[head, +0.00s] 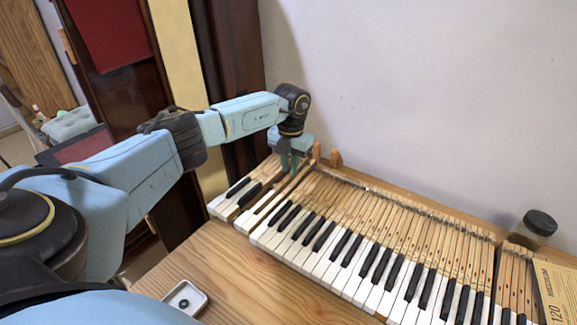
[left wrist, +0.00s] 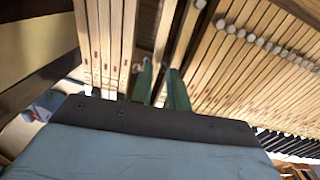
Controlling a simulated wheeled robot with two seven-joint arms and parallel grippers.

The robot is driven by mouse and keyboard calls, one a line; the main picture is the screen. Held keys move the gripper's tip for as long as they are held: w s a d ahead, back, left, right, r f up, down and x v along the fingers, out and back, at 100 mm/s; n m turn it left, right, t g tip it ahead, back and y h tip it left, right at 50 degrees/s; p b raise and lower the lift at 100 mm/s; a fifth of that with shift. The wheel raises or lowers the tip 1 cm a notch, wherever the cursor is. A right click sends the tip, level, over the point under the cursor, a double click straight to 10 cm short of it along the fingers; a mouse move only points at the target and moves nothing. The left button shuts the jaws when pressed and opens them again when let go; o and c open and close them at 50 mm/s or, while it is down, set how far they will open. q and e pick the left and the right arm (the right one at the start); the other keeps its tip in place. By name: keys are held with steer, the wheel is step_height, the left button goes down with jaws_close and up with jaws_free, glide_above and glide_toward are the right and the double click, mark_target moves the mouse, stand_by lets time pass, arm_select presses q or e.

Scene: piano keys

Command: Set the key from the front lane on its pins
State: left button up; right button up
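My left gripper (head: 289,172) points down over the rear of the keyboard, at the gap between the left key group and the long main row. In the left wrist view its two green fingers (left wrist: 160,68) stand a little apart, with a narrow wooden key (left wrist: 166,30) running between them. I cannot tell whether the fingers press on that key. The keyboard (head: 345,222) has white and black fronts and bare wooden rear parts. Dark gaps show beside the fingers. The pins under the key are hidden. My right gripper is not in view.
A small white dish (head: 185,299) with a dark round thing in it lies on the wooden table (head: 235,285). A dark-lidded jar (head: 535,226) and a yellow booklet (head: 555,290) are at the right. A wall rises behind the keys.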

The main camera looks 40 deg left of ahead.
arm_select(q)
steer(key=shift+s+r, duration=0.1)
steer(key=shift+s, duration=0.05)
steer(key=o, duration=0.6)
steer(key=shift+c, duration=0.2)
steer(key=shift+r, duration=0.1)
step_height(320, 180, up, 5)
steer(key=p, duration=0.4)
steer(key=shift+p, duration=0.3)
